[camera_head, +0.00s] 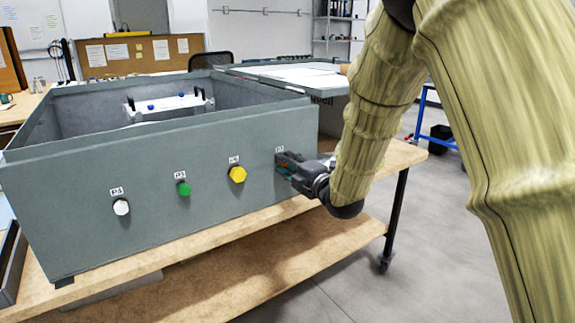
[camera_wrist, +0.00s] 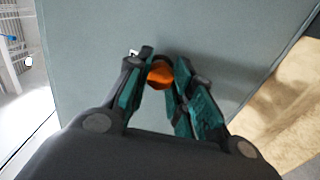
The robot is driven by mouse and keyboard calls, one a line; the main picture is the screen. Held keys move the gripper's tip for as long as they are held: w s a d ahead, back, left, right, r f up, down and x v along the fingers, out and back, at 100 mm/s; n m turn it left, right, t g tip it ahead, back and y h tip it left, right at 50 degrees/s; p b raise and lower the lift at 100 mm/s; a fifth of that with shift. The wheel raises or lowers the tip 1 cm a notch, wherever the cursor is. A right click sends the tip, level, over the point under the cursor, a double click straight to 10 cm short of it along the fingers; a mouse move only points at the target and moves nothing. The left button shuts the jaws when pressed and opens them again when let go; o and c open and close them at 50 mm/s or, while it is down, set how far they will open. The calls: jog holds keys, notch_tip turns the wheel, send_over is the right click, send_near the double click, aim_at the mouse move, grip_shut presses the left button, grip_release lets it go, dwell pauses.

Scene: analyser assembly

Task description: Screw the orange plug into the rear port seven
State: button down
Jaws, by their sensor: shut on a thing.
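The orange plug (camera_wrist: 160,74) shows in the wrist view between my gripper's two fingertips, against the grey panel of the analyser box. My gripper (camera_wrist: 158,85) is shut on it. In the head view my gripper (camera_head: 284,165) is at the right end of the box's panel (camera_head: 215,210), just below a small label (camera_head: 279,149) that is partly covered. The port behind the plug is hidden, so I cannot tell how deep the plug sits.
A yellow plug (camera_head: 237,174), a green plug (camera_head: 183,188) and a white plug (camera_head: 121,207) sit in the same panel to the left, under labels. The box stands on a wooden table (camera_head: 225,240). Free floor lies to the right.

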jog(key=m+p, duration=1)
jog(key=m, duration=1.4)
jog(key=c, duration=1.4)
grip_release()
jog(key=shift+o, duration=0.2)
